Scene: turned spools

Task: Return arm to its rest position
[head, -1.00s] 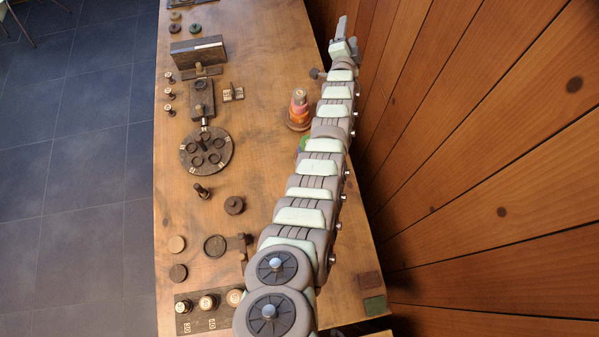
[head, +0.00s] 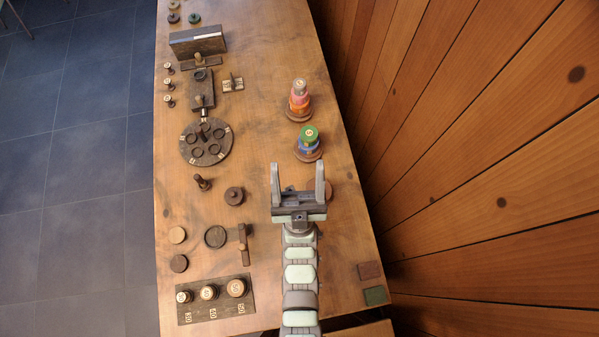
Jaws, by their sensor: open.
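My gripper (head: 299,183) is in the lower middle of the head view, above the wooden table (head: 262,130). Its two pale fingers stand wide apart and point up the picture, with nothing between them. My arm runs straight down from it to the bottom edge of the picture. A brown round piece beside the right finger is partly hidden by the gripper.
A stack with a green top (head: 308,139) stands just beyond the gripper, and a red and orange stack (head: 299,102) farther up. A round holder (head: 206,157) and small turned pieces line the left side. A board with several spools (head: 243,307) lies lower left. A plank wall (head: 470,150) borders the right.

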